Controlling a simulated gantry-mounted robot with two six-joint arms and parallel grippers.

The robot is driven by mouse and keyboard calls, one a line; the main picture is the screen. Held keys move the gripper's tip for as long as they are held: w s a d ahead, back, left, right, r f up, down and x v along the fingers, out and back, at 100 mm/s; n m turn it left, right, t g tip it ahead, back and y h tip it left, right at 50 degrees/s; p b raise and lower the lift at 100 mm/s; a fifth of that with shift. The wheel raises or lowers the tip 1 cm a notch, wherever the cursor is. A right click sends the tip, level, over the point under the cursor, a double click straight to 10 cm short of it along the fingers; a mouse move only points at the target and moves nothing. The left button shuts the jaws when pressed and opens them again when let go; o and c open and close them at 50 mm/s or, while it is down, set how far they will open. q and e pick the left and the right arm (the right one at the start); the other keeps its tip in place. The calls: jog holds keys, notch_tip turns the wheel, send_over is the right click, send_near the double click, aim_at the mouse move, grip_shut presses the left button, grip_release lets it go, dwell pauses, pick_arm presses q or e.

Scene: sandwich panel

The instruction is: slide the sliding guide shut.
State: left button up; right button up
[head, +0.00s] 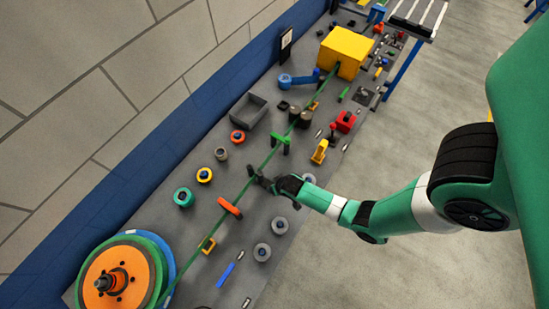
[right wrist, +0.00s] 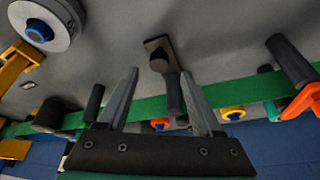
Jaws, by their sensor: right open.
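A dark grey guide piece (right wrist: 158,52) with a flat plate and a dark post (right wrist: 174,95) shows in the right wrist view; I take it to be the sliding guide. A green strip (right wrist: 235,115) runs across this view, close by the post. My right gripper (right wrist: 165,85) is open, its two fingers on either side of the post; I cannot tell if they touch it. In the head view, my right gripper (head: 258,181) is at the green strip (head: 188,268), mid-panel, and hides most of the guide. My left gripper is not in view.
A yellow box (head: 345,53) stands at the panel's far end and a large orange and green reel (head: 118,278) at its near end. An orange guide (head: 230,208) and a green guide (head: 281,141) flank my gripper along the strip. Several rollers stand nearby.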

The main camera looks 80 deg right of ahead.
pick_arm(q)
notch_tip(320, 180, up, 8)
jog(key=p, duration=0.5)
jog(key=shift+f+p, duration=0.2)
jog(key=shift+p, duration=0.2)
pick_arm(e)
jog(key=v, duration=0.8)
jog(key=shift+w, duration=0.15)
